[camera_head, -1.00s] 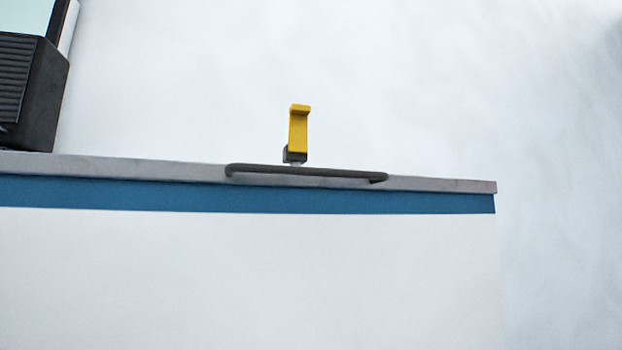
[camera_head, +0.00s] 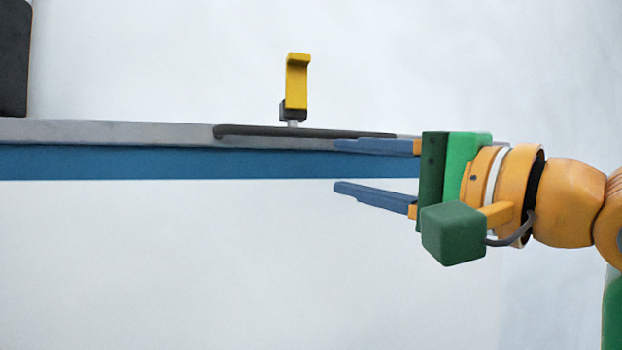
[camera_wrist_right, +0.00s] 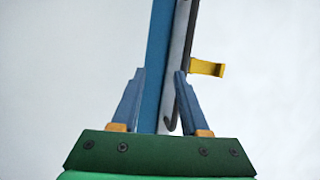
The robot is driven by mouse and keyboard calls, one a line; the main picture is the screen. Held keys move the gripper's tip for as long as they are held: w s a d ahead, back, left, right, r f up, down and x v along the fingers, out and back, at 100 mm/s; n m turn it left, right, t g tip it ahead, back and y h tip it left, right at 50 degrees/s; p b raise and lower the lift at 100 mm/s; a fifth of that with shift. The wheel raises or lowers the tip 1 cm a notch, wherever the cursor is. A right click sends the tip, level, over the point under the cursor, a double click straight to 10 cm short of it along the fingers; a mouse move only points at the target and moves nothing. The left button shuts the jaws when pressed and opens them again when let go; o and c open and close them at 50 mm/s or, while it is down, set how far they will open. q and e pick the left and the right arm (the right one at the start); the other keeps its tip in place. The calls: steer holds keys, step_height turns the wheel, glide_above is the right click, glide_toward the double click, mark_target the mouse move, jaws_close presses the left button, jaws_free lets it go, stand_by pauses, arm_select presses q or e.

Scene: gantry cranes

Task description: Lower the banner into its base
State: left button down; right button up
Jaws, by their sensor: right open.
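The banner (camera_head: 200,260) is a wide white sheet with a blue band (camera_head: 180,163) and a grey top rail (camera_head: 120,132). A dark handle bar (camera_head: 300,132) runs along the rail, and a yellow hooked piece (camera_head: 297,82) stands upright behind it. My right gripper (camera_head: 336,166) is open at the banner's right end, fingers pointing left. In the right wrist view, the banner's blue edge (camera_wrist_right: 158,50) and the handle bar's bent end (camera_wrist_right: 172,126) lie between the gripper's fingers (camera_wrist_right: 158,72). I cannot tell whether the fingers touch anything. The base and my left gripper are out of view.
A dark box-like object (camera_head: 13,60) stands at the upper left, partly cut off by the picture edge. The yellow piece (camera_wrist_right: 207,68) sticks out to the right of the rail in the right wrist view.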

mark_target(317, 133)
step_height(317, 133, up, 3)
steer(key=s+y, duration=0.1)
steer(key=s, duration=0.2)
steer(key=p+x, duration=0.5)
steer(key=x, duration=0.2)
steer(key=shift+w+d, duration=0.2)
steer(key=shift+w, duration=0.05)
steer(key=shift+w+a, duration=0.15)
steer(key=shift+a, duration=0.05)
steer(key=shift+f, duration=0.1)
steer(key=shift+d, duration=0.1)
jaws_close()
